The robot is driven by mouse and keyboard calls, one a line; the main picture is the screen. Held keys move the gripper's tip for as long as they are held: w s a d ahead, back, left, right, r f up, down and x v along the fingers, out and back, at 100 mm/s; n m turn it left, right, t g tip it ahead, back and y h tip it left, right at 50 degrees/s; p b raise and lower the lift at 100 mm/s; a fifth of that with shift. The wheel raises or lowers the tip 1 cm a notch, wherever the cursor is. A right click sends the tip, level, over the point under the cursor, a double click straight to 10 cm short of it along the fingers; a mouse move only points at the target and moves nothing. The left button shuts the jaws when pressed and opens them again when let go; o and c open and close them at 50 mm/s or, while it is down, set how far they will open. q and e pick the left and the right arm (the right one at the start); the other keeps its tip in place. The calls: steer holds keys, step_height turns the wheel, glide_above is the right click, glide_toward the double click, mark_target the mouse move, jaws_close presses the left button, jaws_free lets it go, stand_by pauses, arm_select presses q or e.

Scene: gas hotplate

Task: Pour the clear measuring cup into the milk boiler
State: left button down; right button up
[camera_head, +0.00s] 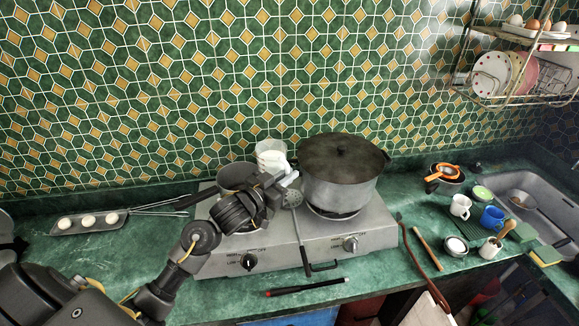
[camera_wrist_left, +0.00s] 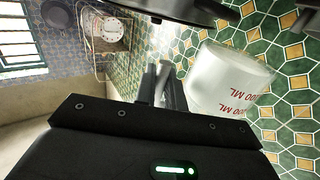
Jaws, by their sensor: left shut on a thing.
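The clear measuring cup (camera_head: 271,152) is held up over the hotplate, just above and behind my left gripper (camera_head: 286,180). The gripper is shut on the cup's handle side. In the left wrist view the cup (camera_wrist_left: 232,82), whitish with red ML markings, is beside the gripper fingers (camera_wrist_left: 168,85) and appears turned because of the camera's angle. Its contents cannot be made out. The milk boiler, apparently the grey pot (camera_head: 235,174) on the left burner, stands left of and below the cup. My left wrist hides much of it. My right gripper is not in view.
A large lidded pot (camera_head: 340,178) stands on the right burner of the hotplate (camera_head: 325,240), close to the gripper. A skimmer (camera_head: 292,199) is between the pots. A tray of white pieces (camera_head: 89,221) lies left; mugs (camera_head: 460,206) and a sink (camera_head: 535,205) are right.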

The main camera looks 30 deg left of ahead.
mark_target(270, 164)
arm_select(q)
steer(key=a+n, duration=0.1)
steer(key=n, duration=0.1)
steer(key=a+r+n+t, duration=0.1)
steer(key=n, duration=0.2)
steer(key=shift+s+a+r+n+t+y, duration=0.3)
steer(key=shift+s+a+r+n+t, duration=0.05)
steer(key=shift+a+r+n+t, duration=0.05)
steer(key=shift+a+f+n+t, duration=0.3)
steer(key=shift+a+n, duration=0.25)
steer(key=shift+n, duration=0.45)
steer(key=shift+r+y, duration=0.1)
steer(key=shift+y, duration=0.2)
steer(key=shift+a+r+n+t, duration=0.3)
steer(key=shift+r+n, duration=0.1)
steer(key=shift+n, duration=0.7)
steer(key=shift+s+a+n+y, duration=0.1)
steer(key=shift+a+n+y, duration=0.3)
steer(key=shift+n, duration=0.5)
steer(key=shift+f, duration=0.1)
